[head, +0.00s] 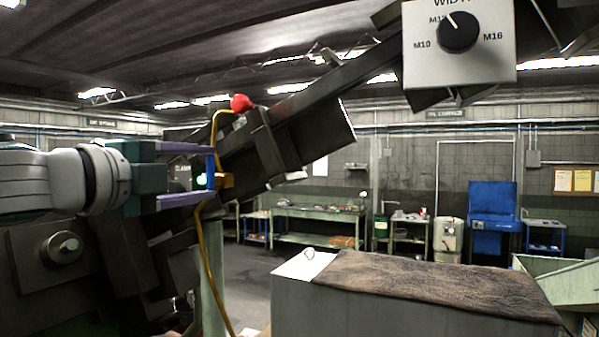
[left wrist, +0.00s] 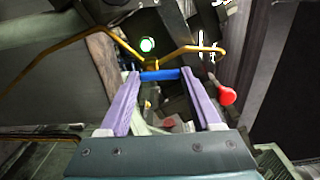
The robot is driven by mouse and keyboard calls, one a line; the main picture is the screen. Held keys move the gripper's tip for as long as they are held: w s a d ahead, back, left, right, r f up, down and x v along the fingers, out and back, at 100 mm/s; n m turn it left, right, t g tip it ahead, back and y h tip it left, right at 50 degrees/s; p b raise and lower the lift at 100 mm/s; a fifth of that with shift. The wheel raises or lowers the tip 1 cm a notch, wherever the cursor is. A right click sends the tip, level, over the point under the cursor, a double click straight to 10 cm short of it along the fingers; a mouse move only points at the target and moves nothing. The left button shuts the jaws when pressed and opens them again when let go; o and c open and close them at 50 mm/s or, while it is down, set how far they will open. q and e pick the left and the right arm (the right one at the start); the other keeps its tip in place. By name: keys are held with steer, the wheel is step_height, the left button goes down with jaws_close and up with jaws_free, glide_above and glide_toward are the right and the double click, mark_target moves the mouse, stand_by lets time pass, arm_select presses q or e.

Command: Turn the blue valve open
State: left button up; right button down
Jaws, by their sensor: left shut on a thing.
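The blue valve (head: 210,165) shows as a narrow blue handle on a yellow pipe beside the dark machine. In the left wrist view the blue handle (left wrist: 159,75) lies crosswise between the tips of my two purple fingers. My left gripper (head: 211,173) comes in from the left and is shut on the handle, one finger at each end; it also shows in the left wrist view (left wrist: 159,73). The yellow fitting behind the handle is partly visible. My right gripper is in neither view.
A yellow pipe (head: 205,245) runs up and down past the valve. A red knob (head: 240,103) sits above it, and a green light (head: 201,181) glows behind. A width dial panel (head: 458,45) hangs upper right. A grey cabinet with a brown cover (head: 430,283) stands in front.

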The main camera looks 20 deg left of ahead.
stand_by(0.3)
arm_select(q)
steer(key=o, duration=1.4)
steer(key=shift+s, duration=0.1)
steer(key=s+b, duration=0.2)
steer(key=b, duration=0.1)
steer(key=shift+s+f, duration=0.2)
steer(key=shift+f, duration=0.2)
steer(key=s+p, duration=0.4)
steer(key=s, duration=0.1)
steer(key=s+p, duration=0.2)
steer(key=p, duration=0.1)
steer(key=shift+s+a+r, duration=0.15)
steer(key=shift+a+r, duration=0.25)
